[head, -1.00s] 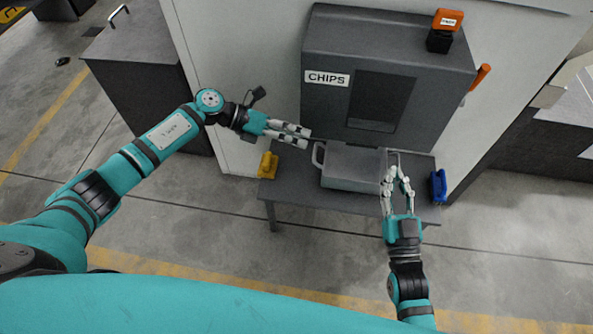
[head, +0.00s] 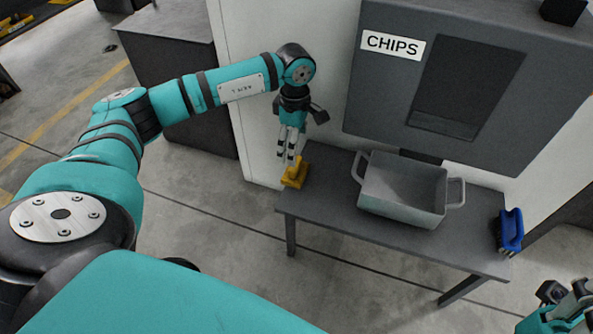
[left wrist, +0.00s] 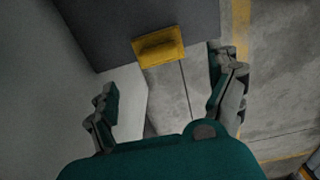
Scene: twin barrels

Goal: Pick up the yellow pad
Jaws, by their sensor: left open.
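The yellow pad (head: 294,176) lies at the left end of the grey table, at its edge. It also shows in the left wrist view (left wrist: 159,46), at the table corner. My left gripper (head: 287,158) points down just above the pad. In the left wrist view its two fingers (left wrist: 168,92) are spread wide with nothing between them, and the pad lies ahead of them. In the head view I cannot tell whether the fingertips touch the pad. My right gripper (head: 570,312) is partly in view at the bottom right corner; its fingertips are not clear.
A grey handled bin (head: 400,210) stands on the table (head: 330,200). A blue brush-like object (head: 510,230) is at the table's right end. The machine labelled CHIPS (head: 385,90) rises behind. Bare tabletop lies between pad and bin.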

